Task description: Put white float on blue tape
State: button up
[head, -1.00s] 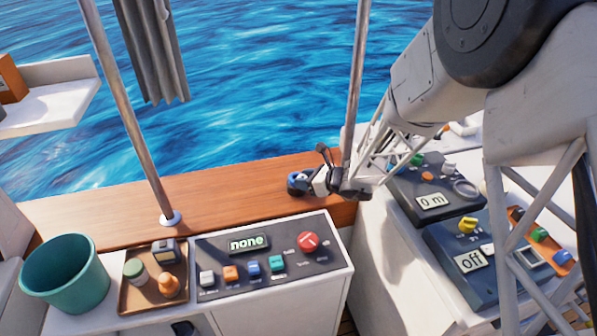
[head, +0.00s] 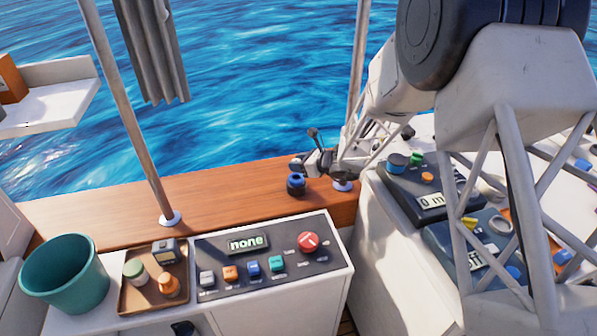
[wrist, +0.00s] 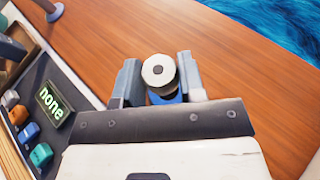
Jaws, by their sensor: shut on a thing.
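My gripper (head: 304,166) is just above the blue tape (head: 296,184), which lies on the wooden ledge. In the wrist view, my gripper (wrist: 160,80) is shut on the white float (wrist: 158,70), a pale round disc with a dark centre between the two fingers. A bit of the blue tape shows in the wrist view (wrist: 170,99) below the float and partly hidden by it. In the head view I cannot make out the float. I cannot tell whether the float touches the tape.
A metal post with a white foot (head: 342,185) stands on the wooden ledge (head: 235,195) right of the tape. The "none" button panel (head: 262,255) is in front. A small brown tray (head: 152,290) and a teal bucket (head: 65,272) stand left.

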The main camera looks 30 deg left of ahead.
jog(key=shift+f, duration=1.75)
jog(key=shift+f, duration=0.1)
jog(key=o, duration=0.9)
jog(key=shift+d, duration=0.1)
jog(key=shift+v, duration=3.7)
